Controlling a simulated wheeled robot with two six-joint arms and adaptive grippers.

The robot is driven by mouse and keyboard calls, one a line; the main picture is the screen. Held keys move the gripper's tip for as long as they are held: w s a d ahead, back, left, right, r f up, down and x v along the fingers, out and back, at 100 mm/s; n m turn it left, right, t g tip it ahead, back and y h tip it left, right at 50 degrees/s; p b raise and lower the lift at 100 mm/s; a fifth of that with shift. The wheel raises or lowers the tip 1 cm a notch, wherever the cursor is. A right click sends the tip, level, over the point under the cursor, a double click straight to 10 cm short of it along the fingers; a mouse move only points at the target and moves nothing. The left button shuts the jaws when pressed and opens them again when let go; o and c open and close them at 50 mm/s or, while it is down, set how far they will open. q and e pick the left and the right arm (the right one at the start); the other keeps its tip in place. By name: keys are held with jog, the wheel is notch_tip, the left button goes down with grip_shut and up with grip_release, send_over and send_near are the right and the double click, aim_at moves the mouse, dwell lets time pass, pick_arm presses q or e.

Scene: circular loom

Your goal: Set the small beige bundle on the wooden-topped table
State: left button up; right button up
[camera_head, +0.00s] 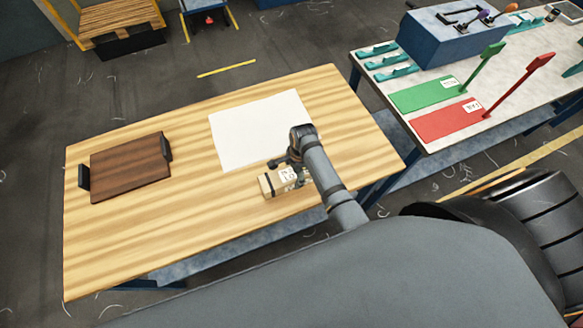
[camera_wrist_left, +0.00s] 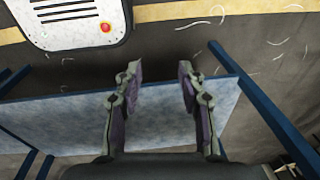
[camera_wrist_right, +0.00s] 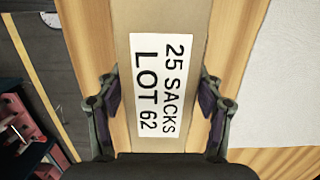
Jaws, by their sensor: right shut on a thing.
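The small beige bundle (camera_head: 267,186) is over the front part of the wooden-topped table (camera_head: 220,225). My right gripper (camera_head: 292,172) is shut on it. In the right wrist view the bundle (camera_wrist_right: 185,25) lies between the fingers (camera_wrist_right: 160,100), its white label reading "25 SACKS LOT 62" facing the camera. I cannot tell whether its underside touches the tabletop. My left gripper (camera_wrist_left: 160,72) shows only in the left wrist view, open and empty, above a blue-grey surface and the floor.
A white sheet (camera_head: 250,125) lies on the table behind the bundle. A dark brown board with black handles (camera_head: 130,170) lies at the left. A second table at the right holds a green plate (camera_head: 422,95), a red plate (camera_head: 445,122) and a blue block (camera_head: 450,35). The table's front left is clear.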

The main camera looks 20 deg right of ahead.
jog(key=shift+f, duration=0.1)
pick_arm(q)
jog(key=w, duration=0.4)
pick_arm(e)
jog(key=o, duration=1.2)
jog(key=shift+s, duration=0.2)
jog(key=o, duration=0.4)
jog(key=shift+s+a+r, duration=0.1)
jog(key=shift+s+r, duration=0.2)
jog(key=shift+w, duration=0.15)
jog(key=r, duration=0.3)
jog(key=r+b, duration=0.1)
jog(key=shift+d+r, duration=0.2)
jog(key=shift+d, duration=0.1)
pick_arm(q)
jog(key=s, duration=0.1)
jog(key=s+f, duration=0.1)
jog(key=s+b, duration=0.1)
jog(key=shift+s+f, duration=0.2)
jog(key=shift+f, duration=0.2)
pick_arm(e)
notch_tip(320, 180, up, 8)
jog(key=shift+d+f, duration=0.25)
jog(key=shift+d, duration=0.2)
